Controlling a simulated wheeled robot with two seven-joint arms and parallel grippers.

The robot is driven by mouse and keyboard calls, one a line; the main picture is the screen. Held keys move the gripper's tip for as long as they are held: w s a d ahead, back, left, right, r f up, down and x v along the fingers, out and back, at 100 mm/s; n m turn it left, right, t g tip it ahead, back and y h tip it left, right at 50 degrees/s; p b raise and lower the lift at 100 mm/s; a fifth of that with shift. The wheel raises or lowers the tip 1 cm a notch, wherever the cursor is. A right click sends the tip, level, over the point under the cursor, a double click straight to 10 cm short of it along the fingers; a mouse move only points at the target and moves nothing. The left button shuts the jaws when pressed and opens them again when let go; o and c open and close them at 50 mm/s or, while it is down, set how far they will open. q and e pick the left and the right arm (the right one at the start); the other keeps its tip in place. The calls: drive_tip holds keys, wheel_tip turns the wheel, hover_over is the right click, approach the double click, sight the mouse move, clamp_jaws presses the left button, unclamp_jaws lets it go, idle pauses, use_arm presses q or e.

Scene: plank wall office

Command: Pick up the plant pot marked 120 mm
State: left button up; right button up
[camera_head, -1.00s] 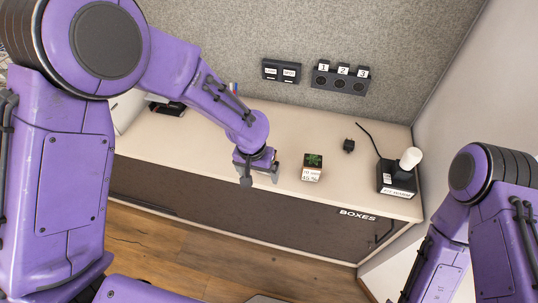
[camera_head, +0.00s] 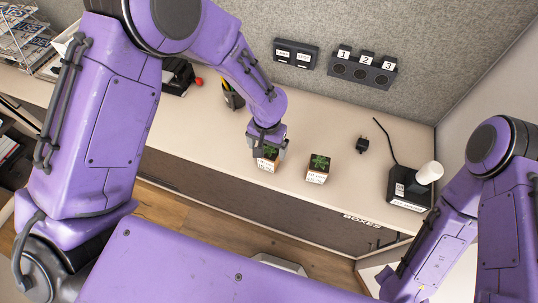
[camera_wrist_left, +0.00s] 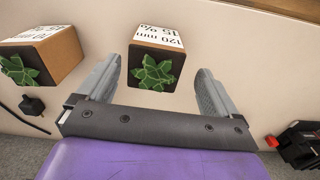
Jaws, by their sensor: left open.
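The plant pot marked 120 mm (camera_wrist_left: 157,58) is a small brown cube with a green plant and a white label that also reads 15 %. It stands between the two grey fingers of my left gripper (camera_wrist_left: 158,78) in the left wrist view, with a gap on each side. In the head view my left gripper (camera_head: 268,147) is open over this pot (camera_head: 267,163) and partly hides it. A similar pot (camera_head: 317,168) stands just to the right; its label (camera_wrist_left: 38,34) is partly cut off in the wrist view. My right gripper is out of view.
A black plug (camera_head: 362,145) lies on the pale counter, and a black device (camera_head: 408,188) with a white top stands at the right. A pen holder (camera_head: 232,97) is behind my left arm. Switch panels (camera_head: 361,69) are on the grey back wall.

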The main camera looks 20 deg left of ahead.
use_arm(q)
drive_tip(key=f, duration=0.1)
drive_tip(key=f+p, duration=0.1)
drive_tip(key=f, duration=0.2)
drive_tip(key=shift+d+f, duration=0.2)
drive_tip(key=shift+d, duration=0.2)
drive_tip(key=shift+f, duration=0.45)
drive_tip(key=c, duration=1.3)
drive_tip(key=shift+r, duration=0.1)
